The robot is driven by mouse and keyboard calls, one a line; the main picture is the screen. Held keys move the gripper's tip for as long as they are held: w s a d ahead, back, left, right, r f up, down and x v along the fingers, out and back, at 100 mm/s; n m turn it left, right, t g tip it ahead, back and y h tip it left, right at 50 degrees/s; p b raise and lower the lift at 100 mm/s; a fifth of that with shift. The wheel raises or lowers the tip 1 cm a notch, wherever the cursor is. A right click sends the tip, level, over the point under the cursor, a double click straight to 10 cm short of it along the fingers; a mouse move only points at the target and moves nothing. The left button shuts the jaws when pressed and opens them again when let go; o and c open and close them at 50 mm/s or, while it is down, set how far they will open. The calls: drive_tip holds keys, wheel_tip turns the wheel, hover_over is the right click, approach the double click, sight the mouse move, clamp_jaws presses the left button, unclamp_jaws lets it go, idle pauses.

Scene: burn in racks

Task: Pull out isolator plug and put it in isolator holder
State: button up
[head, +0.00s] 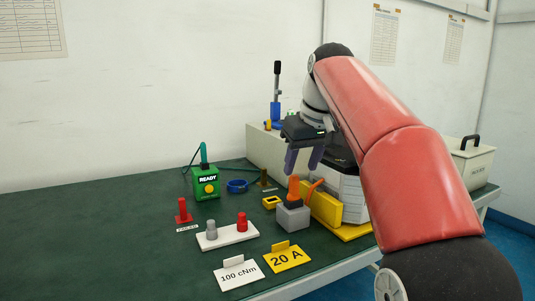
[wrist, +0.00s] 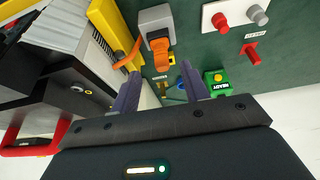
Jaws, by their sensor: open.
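An orange plug (head: 293,187) with an orange cable stands upright in a grey block (head: 292,216); I take it to be the isolator plug. The plug (wrist: 161,54) and the block (wrist: 154,18) also show in the wrist view, just beyond the fingertips. My gripper (head: 303,170) is open and empty, pointing down just above the plug and not visibly around it. It also shows in the wrist view (wrist: 160,74). I cannot tell which thing is the isolator holder. A small open yellow frame (head: 271,202) lies behind the grey block, and a red post (head: 183,212) stands farther left by a small label.
A yellow panel (head: 326,208) and a grey-white machine stand close right of the plug. A white plate (head: 213,240) with a grey and a red peg lies left. A green READY box (head: 205,184) stands behind. Cards reading 100 cNm (head: 238,275) and 20 A (head: 287,259) stand in front.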

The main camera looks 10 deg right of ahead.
sight(295, 176)
drive_tip(key=shift+w+a+r, duration=0.1)
drive_tip(key=shift+w+a, duration=0.05)
drive_tip(key=shift+w, duration=0.15)
drive_tip(key=shift+w+a+f, duration=0.1)
drive_tip(key=shift+f, duration=0.15)
drive_tip(key=x, duration=0.7)
clamp_jaws()
